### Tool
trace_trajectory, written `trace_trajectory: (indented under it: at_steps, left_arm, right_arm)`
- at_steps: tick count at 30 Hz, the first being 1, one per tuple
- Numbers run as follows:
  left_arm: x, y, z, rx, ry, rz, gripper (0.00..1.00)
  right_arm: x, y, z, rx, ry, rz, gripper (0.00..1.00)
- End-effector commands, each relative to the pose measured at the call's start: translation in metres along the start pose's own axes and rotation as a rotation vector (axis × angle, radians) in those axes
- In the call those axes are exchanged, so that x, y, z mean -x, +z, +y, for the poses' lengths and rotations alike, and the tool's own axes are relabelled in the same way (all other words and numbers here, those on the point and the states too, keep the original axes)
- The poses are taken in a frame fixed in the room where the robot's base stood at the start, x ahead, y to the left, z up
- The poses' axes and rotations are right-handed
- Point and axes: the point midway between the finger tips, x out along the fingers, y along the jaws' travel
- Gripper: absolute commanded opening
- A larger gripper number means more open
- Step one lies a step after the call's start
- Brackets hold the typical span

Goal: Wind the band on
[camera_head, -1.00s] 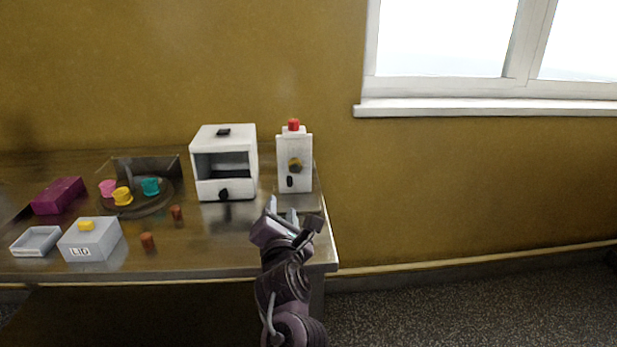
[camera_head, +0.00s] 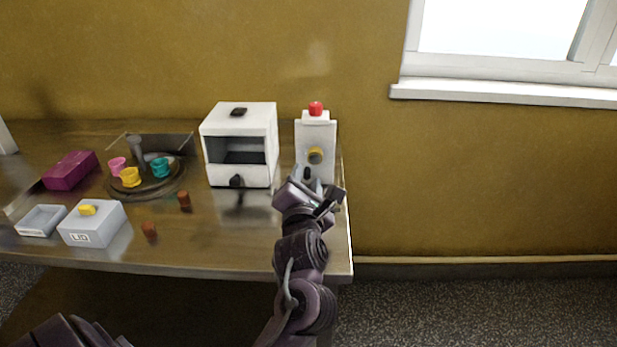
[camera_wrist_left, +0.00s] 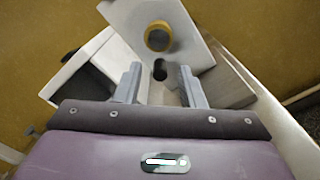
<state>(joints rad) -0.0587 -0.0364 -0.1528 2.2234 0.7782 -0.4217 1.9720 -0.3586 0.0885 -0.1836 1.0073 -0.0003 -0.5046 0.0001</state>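A white open-fronted machine (camera_head: 240,118) with a black front knob (camera_head: 236,181) stands to the left. No band can be made out.
A round turntable (camera_head: 150,190) holds pink, yellow and teal cups. A purple block (camera_head: 69,171), a grey tray (camera_head: 41,221), a grey lidded box (camera_head: 108,228) and two brown pieces (camera_head: 149,230) lie to the left. The table front centre is clear.

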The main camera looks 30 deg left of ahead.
Motion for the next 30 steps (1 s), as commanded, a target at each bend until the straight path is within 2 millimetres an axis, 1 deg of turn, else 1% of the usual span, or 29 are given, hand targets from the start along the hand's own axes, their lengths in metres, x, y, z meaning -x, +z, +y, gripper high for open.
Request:
trace_trajectory:
  at_steps: [2, 10, 20, 26, 30]
  left_arm:
    - [0.000, 0.000, 0.000, 0.000, 0.000, 0.000, 0.36]
    - [0.000, 0.000, 0.000, 0.000, 0.000, 0.000, 0.01]
    - [0.000, 0.000, 0.001, -0.023, -0.001, 0.001, 0.00]
    - [0.000, 0.000, 0.004, -0.113, -0.002, 0.002, 0.00]
    - [0.000, 0.001, 0.007, -0.217, -0.003, 0.002, 0.00]
  right_arm:
    - [0.000, 0.001, 0.000, 0.000, 0.000, -0.001, 0.36]
    - [0.000, 0.001, 0.000, 0.000, 0.000, -0.002, 0.36]
    - [0.001, 0.000, 0.000, 0.000, 0.000, 0.002, 0.36]
    - [0.003, 0.003, 0.000, 0.001, 0.000, 0.007, 0.36]
    - [0.002, 0.014, 0.001, 0.001, 0.001, -0.001, 0.36]
